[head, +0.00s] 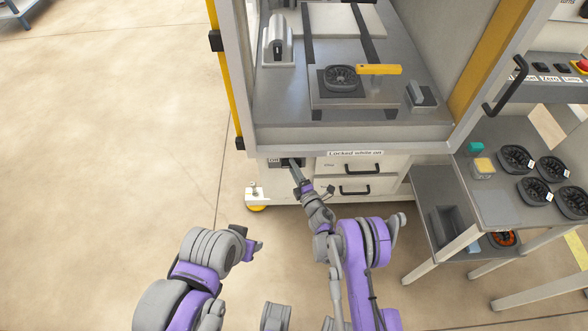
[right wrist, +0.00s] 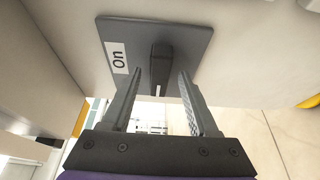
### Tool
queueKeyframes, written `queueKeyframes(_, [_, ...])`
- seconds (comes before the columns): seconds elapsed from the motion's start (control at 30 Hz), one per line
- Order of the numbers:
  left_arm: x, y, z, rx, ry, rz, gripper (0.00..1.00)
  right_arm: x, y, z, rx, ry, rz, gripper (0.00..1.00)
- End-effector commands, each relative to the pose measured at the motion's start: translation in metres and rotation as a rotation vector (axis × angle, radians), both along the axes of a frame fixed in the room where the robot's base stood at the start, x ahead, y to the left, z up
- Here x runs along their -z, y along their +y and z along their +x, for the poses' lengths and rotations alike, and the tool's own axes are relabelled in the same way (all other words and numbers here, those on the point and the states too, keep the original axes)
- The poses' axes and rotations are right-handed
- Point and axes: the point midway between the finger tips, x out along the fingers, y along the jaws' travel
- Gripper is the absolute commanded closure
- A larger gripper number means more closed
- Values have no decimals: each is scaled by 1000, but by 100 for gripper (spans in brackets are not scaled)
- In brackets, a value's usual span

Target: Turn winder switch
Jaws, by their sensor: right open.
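The winder switch is a dark knob (right wrist: 160,66) on a grey square plate (right wrist: 188,40) in the right wrist view. A white label reading "On" (right wrist: 118,57) is on the plate, left of the knob. The knob has a small white mark at its near end. My right gripper (right wrist: 160,76) is open, with one finger on each side of the knob and gaps visible between. In the head view, my right gripper (head: 295,169) is at the plate on the cabinet's lower front and hides the knob. My left gripper (head: 254,247) is low and away from the cabinet; its jaws are unclear.
The winder cabinet (head: 350,137) stands ahead, with a sign "Locked while on". Two drawers with black handles (head: 357,190) are right of the switch. A side table (head: 500,205) with several dark spools is at the right. Open floor (head: 120,150) lies to the left.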

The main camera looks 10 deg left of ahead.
Motion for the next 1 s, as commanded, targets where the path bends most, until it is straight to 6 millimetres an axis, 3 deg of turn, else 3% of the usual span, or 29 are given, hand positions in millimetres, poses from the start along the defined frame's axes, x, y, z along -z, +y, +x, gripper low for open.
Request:
queueKeyframes(0.17, [0,0,0,0,0,0,50,0,0,0,0,0,0,40])
queueKeyframes(0.2, [0,0,0,0,0,0,50,0,0,0,0,0,0,44])
queueKeyframes(0.5, [0,0,0,0,0,0,50,0,0,0,0,0,0,98])
queueKeyframes(0.53, [0,0,0,0,0,0,50,0,0,0,0,0,0,100])
queueKeyframes(1.0, [11,0,0,0,3,0,50,3,0,0,0,16,54,100])
